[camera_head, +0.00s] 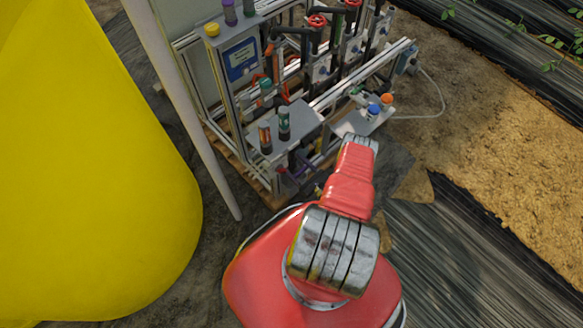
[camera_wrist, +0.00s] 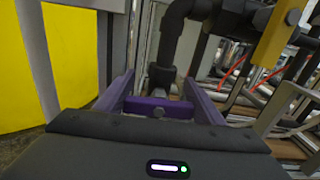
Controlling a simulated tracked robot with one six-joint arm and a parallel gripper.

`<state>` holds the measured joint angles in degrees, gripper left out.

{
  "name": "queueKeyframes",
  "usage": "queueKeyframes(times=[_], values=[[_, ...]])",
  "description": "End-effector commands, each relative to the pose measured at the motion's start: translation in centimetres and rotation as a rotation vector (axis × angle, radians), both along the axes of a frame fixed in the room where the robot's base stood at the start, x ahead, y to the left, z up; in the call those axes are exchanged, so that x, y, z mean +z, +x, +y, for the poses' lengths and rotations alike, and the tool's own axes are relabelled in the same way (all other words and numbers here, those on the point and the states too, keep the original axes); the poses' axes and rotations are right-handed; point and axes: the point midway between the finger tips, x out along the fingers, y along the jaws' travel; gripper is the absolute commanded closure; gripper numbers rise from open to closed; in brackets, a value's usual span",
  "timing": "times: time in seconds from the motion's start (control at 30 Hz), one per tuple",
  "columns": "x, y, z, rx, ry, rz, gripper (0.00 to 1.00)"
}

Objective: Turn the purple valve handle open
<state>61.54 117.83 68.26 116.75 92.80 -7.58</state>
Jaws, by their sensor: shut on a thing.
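The purple valve handle (camera_wrist: 158,107) lies across the wrist view, just in front of my gripper's dark body. A bolt shows at its middle, and a black valve stem and pipe (camera_wrist: 163,74) rise behind it. My gripper (camera_wrist: 158,80) has one finger on each side of the handle and is shut on it. The fingers also look purplish, so their exact contact with the handle's ends is hard to make out. In the head view my red arm reaches toward the skid's lower front, and the gripper is hidden beyond my wrist.
The fertigation skid (camera_head: 325,95) has red-wheeled valves, pipes and a blue-labelled box (camera_head: 241,60). A small shelf with blue and orange knobs (camera_head: 374,109) sits near my wrist. A yellow tank (camera_head: 85,190) and a pale post (camera_head: 190,110) stand left. Ground at right is open.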

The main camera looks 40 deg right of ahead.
Motion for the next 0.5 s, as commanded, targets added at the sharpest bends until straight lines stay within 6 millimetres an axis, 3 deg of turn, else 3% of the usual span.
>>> queueKeyframes(times=[0.5], values=[[-0.39, -0.27, 0.56, 0.001, -0.296, 0.001, 0.6]])
